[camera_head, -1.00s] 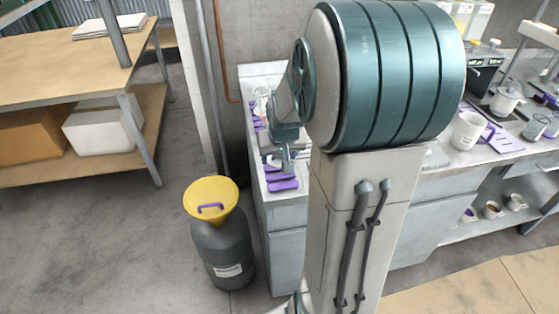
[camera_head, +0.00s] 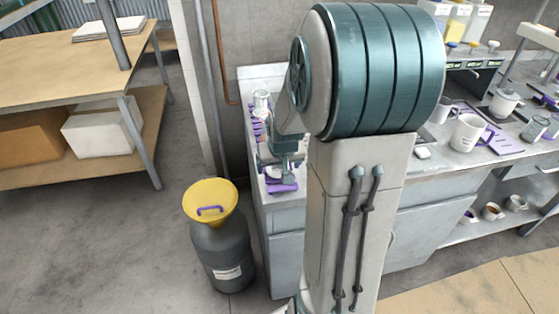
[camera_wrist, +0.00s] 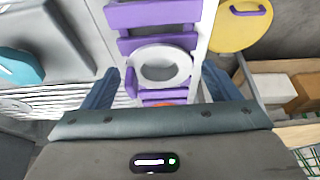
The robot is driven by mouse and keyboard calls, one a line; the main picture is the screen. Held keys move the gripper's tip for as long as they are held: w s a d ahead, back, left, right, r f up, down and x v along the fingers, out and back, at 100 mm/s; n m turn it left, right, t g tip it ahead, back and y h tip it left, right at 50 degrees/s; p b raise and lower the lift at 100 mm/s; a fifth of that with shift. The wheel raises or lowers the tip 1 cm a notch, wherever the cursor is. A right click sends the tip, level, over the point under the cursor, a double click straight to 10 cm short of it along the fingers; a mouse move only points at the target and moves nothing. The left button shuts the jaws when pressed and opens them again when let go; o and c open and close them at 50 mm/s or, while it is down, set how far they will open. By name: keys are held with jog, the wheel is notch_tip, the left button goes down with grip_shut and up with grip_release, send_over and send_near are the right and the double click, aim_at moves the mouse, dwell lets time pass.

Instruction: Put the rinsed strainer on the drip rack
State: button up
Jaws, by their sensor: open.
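In the wrist view, a white ring-shaped piece (camera_wrist: 182,66) with a grey middle and a purple handle (camera_wrist: 131,82) lies between the fingers of my gripper (camera_wrist: 160,70). It may be the strainer; I cannot tell for certain. My fingers are open, one on each side of it, with visible gaps. Purple slats between pale rails, possibly the drip rack (camera_wrist: 150,14), show beyond and around the ring. In the head view, my gripper (camera_head: 285,178) is low over purple pieces (camera_head: 282,188) at the bench's left end. The ring cannot be made out there.
A dark drum (camera_head: 222,258) with a yellow funnel-like top (camera_head: 210,200) stands left of the bench. A clear glass vessel (camera_head: 261,102) stands behind my gripper. A white mug (camera_head: 466,133) and other vessels stand on the right. A wooden shelf table (camera_head: 75,75) is at far left.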

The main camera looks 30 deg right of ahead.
jog(key=shift+s+r, duration=0.15)
jog(key=shift+r, duration=0.5)
jog(key=v, duration=1.1)
jog(key=s+a+f+n+g+y, duration=0.1)
jog(key=s+a+n, duration=0.2)
jog(key=s+a, duration=0.9)
jog(key=shift+s+f, duration=0.35)
jog(key=shift+s, duration=0.05)
